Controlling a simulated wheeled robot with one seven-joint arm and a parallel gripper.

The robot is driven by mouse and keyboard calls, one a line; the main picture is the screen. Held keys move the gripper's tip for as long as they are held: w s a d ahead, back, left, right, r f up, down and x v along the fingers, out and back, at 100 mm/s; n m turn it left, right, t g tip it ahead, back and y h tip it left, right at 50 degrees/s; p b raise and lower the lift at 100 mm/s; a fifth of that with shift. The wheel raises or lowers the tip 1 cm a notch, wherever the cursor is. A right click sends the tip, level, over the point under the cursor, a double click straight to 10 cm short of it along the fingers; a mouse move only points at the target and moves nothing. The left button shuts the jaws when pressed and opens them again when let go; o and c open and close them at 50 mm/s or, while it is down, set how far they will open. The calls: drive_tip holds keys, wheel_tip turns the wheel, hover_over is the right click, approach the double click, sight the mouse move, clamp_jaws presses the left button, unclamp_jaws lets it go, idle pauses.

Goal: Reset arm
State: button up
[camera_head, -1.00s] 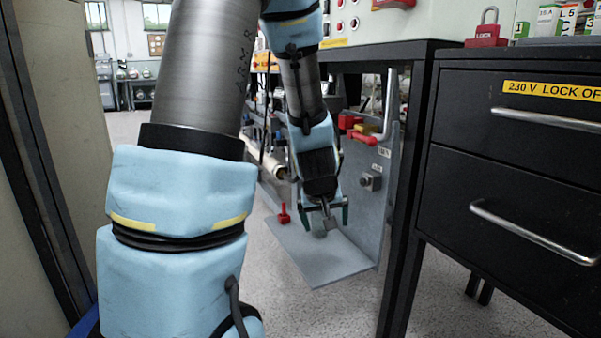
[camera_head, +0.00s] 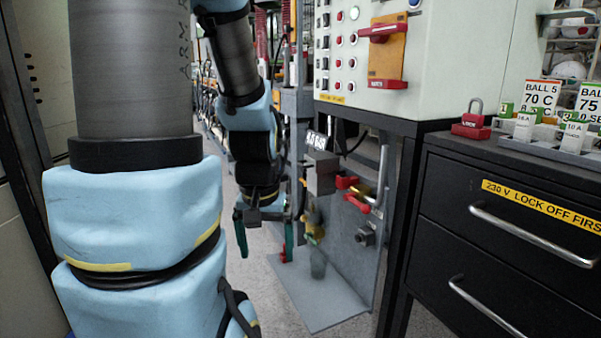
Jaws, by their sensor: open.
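My blue and grey arm fills the left and centre-left of the view. My gripper (camera_head: 264,230) hangs from it, pointing down, with its two dark green fingers apart and nothing seen between them. It is to the left of a grey metal stand (camera_head: 318,297) with an upright plate. The gripper looks clear of the stand, though the depth between them is hard to judge.
The stand carries red handles (camera_head: 358,200), a yellow fitting and a small clear cup-like piece. A control panel (camera_head: 340,60) with buttons is behind. A black drawer cabinet (camera_head: 500,235) with a red padlock (camera_head: 472,124) stands right. A dark frame edges the left.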

wheel_tip(320, 180, up, 24)
drive_tip(key=p, duration=2.1)
drive_tip(key=shift+f, duration=0.2)
